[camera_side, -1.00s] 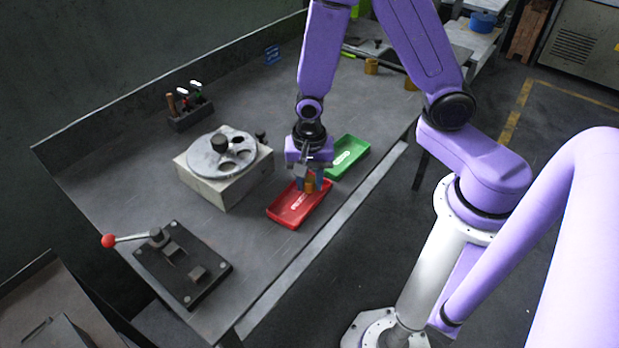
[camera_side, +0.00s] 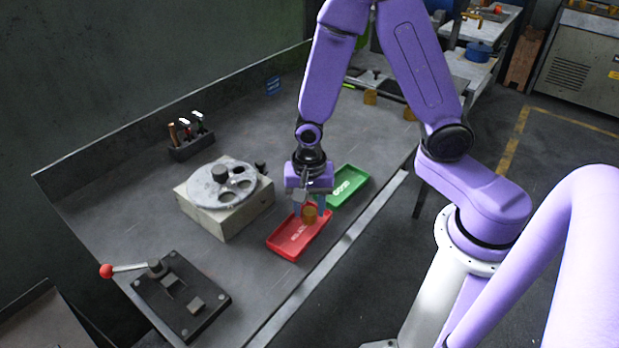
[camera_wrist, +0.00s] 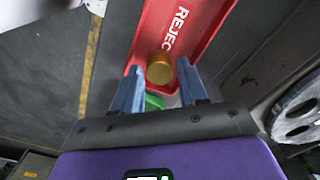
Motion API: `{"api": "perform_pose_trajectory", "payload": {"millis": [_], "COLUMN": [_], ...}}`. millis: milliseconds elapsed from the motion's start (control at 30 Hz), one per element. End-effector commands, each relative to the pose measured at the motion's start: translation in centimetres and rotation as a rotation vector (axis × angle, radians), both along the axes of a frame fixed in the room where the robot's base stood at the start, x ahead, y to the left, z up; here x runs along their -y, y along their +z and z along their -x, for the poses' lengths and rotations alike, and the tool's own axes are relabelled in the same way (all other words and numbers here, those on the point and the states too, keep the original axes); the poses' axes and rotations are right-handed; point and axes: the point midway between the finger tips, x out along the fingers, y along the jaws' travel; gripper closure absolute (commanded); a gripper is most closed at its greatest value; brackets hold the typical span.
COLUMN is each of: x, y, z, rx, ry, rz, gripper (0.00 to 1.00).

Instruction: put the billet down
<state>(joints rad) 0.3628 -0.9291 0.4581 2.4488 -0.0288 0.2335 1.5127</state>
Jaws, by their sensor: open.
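The billet (camera_side: 309,215) is a short brass-coloured cylinder at the far end of the red tray (camera_side: 285,245), which is marked REJECT. In the wrist view the billet (camera_wrist: 160,68) shows its round top against the red tray floor (camera_wrist: 160,22). My gripper (camera_side: 310,207) is directly over that end of the tray, pointing down. Its two blue fingers (camera_wrist: 162,90) are open on either side of the billet, with visible gaps. Whether the billet's base rests flat on the tray floor is hard to tell.
A green tray (camera_side: 347,186) lies just beyond the red one. A grey block with a holed disc (camera_side: 222,182) stands to the left. A black plate with a red-knobbed lever (camera_side: 107,271) is at the front left. A small tool rack (camera_side: 190,147) stands behind.

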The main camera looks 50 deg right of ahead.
Motion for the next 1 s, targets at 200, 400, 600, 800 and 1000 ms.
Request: {"api": "perform_pose_trajectory", "payload": {"millis": [200,400,600,800,1000], "x": [-0.1,-0.1,-0.1,0.0,0.0], "y": [2.9,5.6,8.3,10.0,10.8], "z": [-0.1,-0.1,0.0,0.0,0.5], "rx": [0.005,0.005,0.004,0.002,0.000], "ry": [0.000,-0.001,0.000,0.000,0.062], "rz": [-0.004,-0.004,-0.003,-0.001,-0.001], "gripper": [0.58,0.58,0.58,0.58,0.58]}}
